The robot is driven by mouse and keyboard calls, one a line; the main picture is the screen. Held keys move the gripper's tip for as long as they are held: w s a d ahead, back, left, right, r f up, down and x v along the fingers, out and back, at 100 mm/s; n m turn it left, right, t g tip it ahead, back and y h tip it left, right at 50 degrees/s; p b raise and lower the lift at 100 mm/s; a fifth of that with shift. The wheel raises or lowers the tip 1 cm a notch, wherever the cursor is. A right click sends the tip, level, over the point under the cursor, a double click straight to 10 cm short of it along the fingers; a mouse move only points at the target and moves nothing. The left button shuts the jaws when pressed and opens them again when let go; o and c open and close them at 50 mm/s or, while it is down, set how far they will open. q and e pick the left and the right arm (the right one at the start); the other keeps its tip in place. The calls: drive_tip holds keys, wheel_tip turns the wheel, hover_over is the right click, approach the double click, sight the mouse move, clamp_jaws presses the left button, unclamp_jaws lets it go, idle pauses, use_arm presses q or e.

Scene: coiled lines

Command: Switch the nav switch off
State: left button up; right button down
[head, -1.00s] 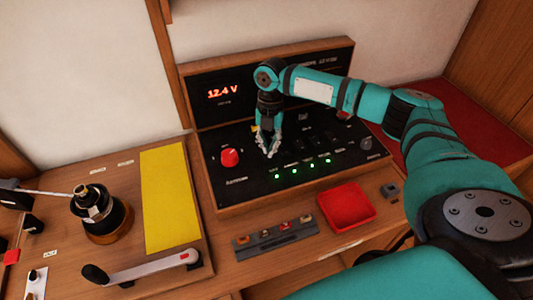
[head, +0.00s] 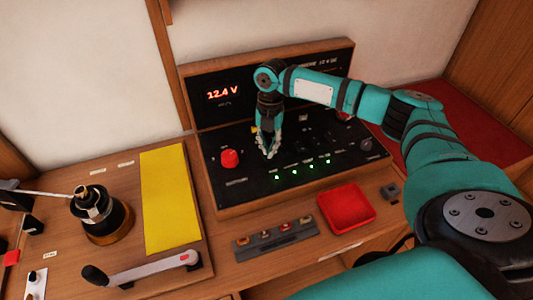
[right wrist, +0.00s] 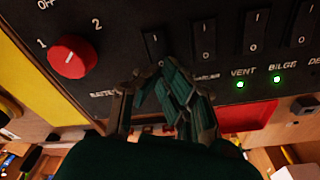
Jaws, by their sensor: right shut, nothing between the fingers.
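The dark switch panel (head: 225,190) stands on the wooden desk, with a row of rocker switches and several green lights. In the right wrist view, rocker switches marked I and 0 show, the leftmost (right wrist: 153,46) just beyond my fingertips. Labels VENT and BILGE are legible; the labels near my fingers are partly hidden, and I cannot read one as nav. My right gripper (head: 270,156) points down at the panel, shut and empty, close to the left end of the switch row. It also shows in the right wrist view (right wrist: 170,70); contact is unclear. My left gripper is out of view.
A red rotary knob (head: 230,158) is left of my right gripper. A red tray (head: 346,207) and a grey strip with small coloured parts (head: 273,238) lie in front of the panel. A yellow sheet (head: 169,200) and a black winch-like drum (head: 100,215) are at the left.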

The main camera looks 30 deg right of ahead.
drive_tip(key=shift+s+f+b, duration=0.1)
drive_tip(key=shift+f+b, duration=0.35)
drive_tip(key=shift+f, duration=0.75)
idle(0.6)
drive_tip(key=shift+r, duration=0.1)
drive_tip(key=shift+r+p, duration=0.85)
drive_tip(key=shift+p, duration=0.2)
wheel_tip(320, 180, up, 5)
drive_tip(key=p, duration=0.5)
drive_tip(key=shift+r, duration=0.1)
